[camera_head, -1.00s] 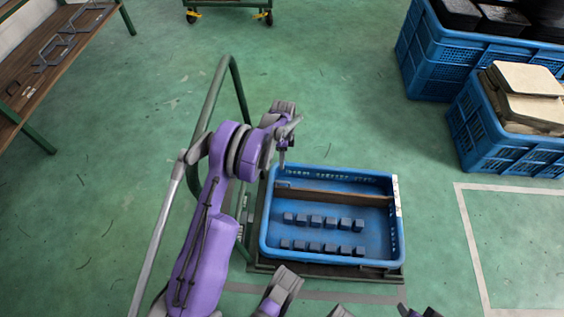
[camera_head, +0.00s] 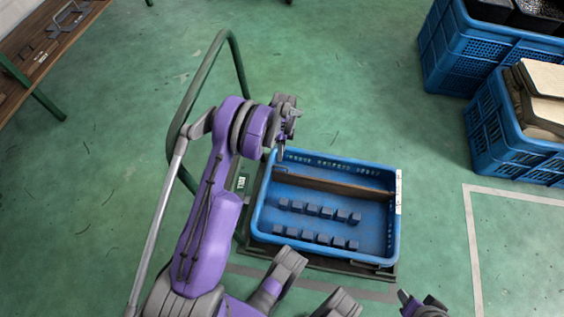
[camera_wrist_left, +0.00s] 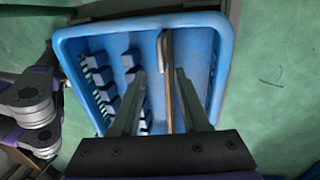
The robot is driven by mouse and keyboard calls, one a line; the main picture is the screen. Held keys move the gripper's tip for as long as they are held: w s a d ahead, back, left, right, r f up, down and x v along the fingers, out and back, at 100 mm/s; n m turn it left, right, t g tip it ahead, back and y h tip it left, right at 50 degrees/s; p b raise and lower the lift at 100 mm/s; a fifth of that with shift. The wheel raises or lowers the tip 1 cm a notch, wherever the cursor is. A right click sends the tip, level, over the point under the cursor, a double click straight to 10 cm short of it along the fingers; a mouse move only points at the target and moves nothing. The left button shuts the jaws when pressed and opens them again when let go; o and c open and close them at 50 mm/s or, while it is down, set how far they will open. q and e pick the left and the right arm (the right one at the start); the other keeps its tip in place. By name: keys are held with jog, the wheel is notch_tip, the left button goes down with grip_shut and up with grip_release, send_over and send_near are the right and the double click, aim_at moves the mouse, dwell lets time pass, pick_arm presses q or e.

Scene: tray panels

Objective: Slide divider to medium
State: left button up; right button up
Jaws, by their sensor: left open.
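The divider (camera_head: 335,187) is a brown bar across the blue tray (camera_head: 254,215), nearer the tray's far wall. In the left wrist view the divider (camera_wrist_left: 168,75) runs lengthwise between my two open fingers, with a pale tab (camera_wrist_left: 161,50) on its side. My left gripper (camera_head: 281,152) is open over the tray's far left corner. It shows large in the left wrist view (camera_wrist_left: 158,75); whether its fingers reach down beside the divider I cannot tell. My right gripper (camera_head: 424,306) shows only partly at the bottom edge, and its jaws are unclear.
Two rows of small blue blocks (camera_head: 312,238) stand in the near part of the tray. The strip behind the divider is empty. A pale strip (camera_head: 398,190) marks the tray's right rim. A green rail (camera_head: 238,60) rises at left. Blue crates (camera_head: 490,140) stand at right.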

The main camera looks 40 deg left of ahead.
pick_arm(q)
jog(key=f, duration=0.2)
jog(key=f+b, duration=0.1)
jog(key=f, duration=0.1)
jog(key=s+f, duration=0.1)
jog(key=f, duration=0.1)
jog(key=shift+d+f, duration=0.3)
jog(key=shift+d, duration=0.05)
grip_shut()
dwell(1.1)
